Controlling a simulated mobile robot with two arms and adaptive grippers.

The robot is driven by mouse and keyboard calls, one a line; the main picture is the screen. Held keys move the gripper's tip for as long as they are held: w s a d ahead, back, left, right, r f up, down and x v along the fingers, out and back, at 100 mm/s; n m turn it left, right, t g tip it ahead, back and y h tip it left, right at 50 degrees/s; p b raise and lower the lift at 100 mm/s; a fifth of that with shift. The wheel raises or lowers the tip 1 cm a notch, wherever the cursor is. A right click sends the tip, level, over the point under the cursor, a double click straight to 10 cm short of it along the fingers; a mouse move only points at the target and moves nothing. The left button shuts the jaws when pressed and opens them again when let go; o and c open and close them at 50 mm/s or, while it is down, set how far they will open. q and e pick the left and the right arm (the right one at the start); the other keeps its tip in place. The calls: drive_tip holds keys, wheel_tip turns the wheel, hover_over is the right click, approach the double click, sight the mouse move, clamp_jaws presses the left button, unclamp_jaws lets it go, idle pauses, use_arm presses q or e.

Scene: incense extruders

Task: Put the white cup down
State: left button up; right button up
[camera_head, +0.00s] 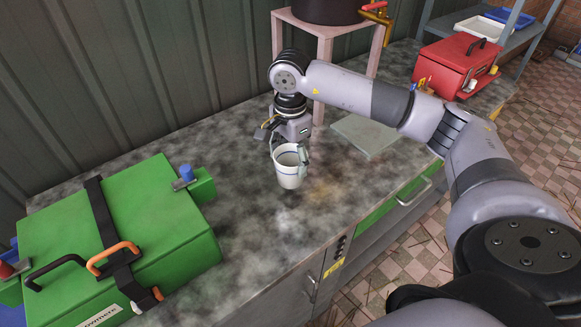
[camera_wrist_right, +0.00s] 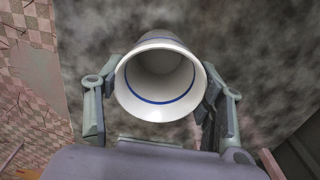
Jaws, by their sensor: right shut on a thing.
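The white cup (camera_head: 289,172) with a blue band is in the middle of the head view, over the mottled grey counter (camera_head: 250,215). My right gripper (camera_head: 290,155) comes down from above and is shut on the cup. In the right wrist view, the cup's open mouth (camera_wrist_right: 160,112) faces the camera, and a finger of my right gripper (camera_wrist_right: 160,95) presses on each side. The cup looks empty and roughly upright. I cannot tell clearly whether its base touches the counter. My left gripper is not in view.
A large green case (camera_head: 160,215) with a black strap stands at the left. A flat grey-green plate (camera_head: 366,135) lies right of the cup. A pink stand (camera_head: 325,50) holds a dark tank behind. A red toolbox (camera_head: 447,68) is at the back right. Counter around the cup is clear.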

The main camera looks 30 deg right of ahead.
drive_tip(key=shift+f+p, duration=0.3)
drive_tip(key=shift+f, duration=1.7)
drive_tip(key=shift+f, duration=0.2)
drive_tip(key=o, duration=1.3)
drive_tip(key=shift+r, duration=0.1)
